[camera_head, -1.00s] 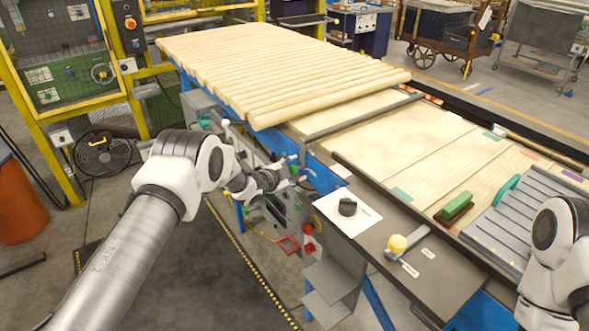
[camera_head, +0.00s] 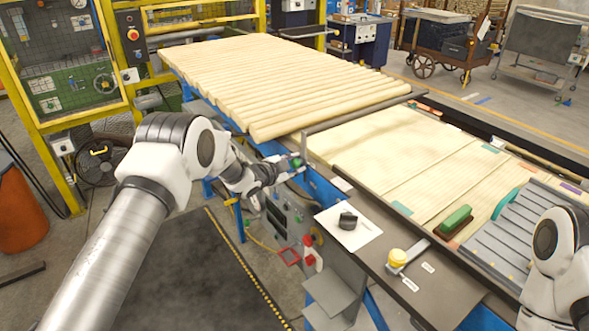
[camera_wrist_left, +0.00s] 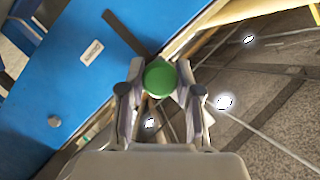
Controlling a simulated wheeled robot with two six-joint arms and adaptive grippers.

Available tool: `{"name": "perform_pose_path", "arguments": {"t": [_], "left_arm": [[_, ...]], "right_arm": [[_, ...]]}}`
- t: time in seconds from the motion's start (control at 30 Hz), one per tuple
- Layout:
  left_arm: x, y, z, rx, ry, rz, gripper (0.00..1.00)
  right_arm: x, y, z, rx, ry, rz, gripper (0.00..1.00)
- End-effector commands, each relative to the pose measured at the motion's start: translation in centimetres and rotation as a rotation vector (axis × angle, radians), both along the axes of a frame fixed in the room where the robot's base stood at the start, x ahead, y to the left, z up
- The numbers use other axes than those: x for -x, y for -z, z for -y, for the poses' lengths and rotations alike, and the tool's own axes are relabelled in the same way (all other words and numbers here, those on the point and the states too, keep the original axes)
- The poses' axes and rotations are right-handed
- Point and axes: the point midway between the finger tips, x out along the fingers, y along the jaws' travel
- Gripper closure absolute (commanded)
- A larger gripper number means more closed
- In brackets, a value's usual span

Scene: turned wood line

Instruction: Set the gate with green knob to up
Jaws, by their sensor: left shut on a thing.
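The green knob (camera_head: 296,163) is at the near blue side of the wood line. My left gripper (camera_head: 297,168) is shut on it, and only part of it shows in the head view. In the left wrist view the round green knob (camera_wrist_left: 160,77) sits between the two fingertips (camera_wrist_left: 158,90), in front of a blue panel (camera_wrist_left: 85,60). The gate, a long grey bar (camera_head: 360,111), stands across the line at the end of the logs, raised above the pale wood bed. My right gripper is out of view.
Pale turned logs (camera_head: 300,80) lie side by side behind the gate. My right arm stands at the right edge.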

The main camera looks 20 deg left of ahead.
Motion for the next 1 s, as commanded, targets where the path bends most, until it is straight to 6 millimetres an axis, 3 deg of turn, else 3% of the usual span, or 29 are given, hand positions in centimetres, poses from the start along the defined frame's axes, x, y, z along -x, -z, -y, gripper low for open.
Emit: {"name": "perform_pose_path", "arguments": {"t": [0.03,0.13,0.17,0.2,0.23,0.63,1.0], "left_arm": [[-0.4,-0.9,-0.1,0.004,-0.003,0.017,1.0],[-0.4,-1.0,-0.1,0.005,-0.003,0.02,1.0],[-0.4,-1.0,-0.1,0.004,-0.003,0.02,0.6],[-0.4,-1.0,-0.1,0.004,-0.003,0.021,0.46],[-0.4,-1.0,-0.1,0.004,-0.003,0.02,0.41],[0.7,-0.8,-0.5,0.002,-0.003,0.01,0.41],[8.4,-3.2,-3.6,0.005,-0.005,0.011,0.41]], "right_arm": [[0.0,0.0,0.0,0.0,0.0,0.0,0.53],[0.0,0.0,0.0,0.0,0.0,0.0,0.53],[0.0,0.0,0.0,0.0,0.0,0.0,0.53],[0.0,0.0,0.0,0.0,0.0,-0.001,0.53],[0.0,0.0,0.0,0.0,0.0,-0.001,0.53],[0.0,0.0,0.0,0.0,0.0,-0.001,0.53],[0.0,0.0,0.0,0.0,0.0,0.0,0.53]]}}
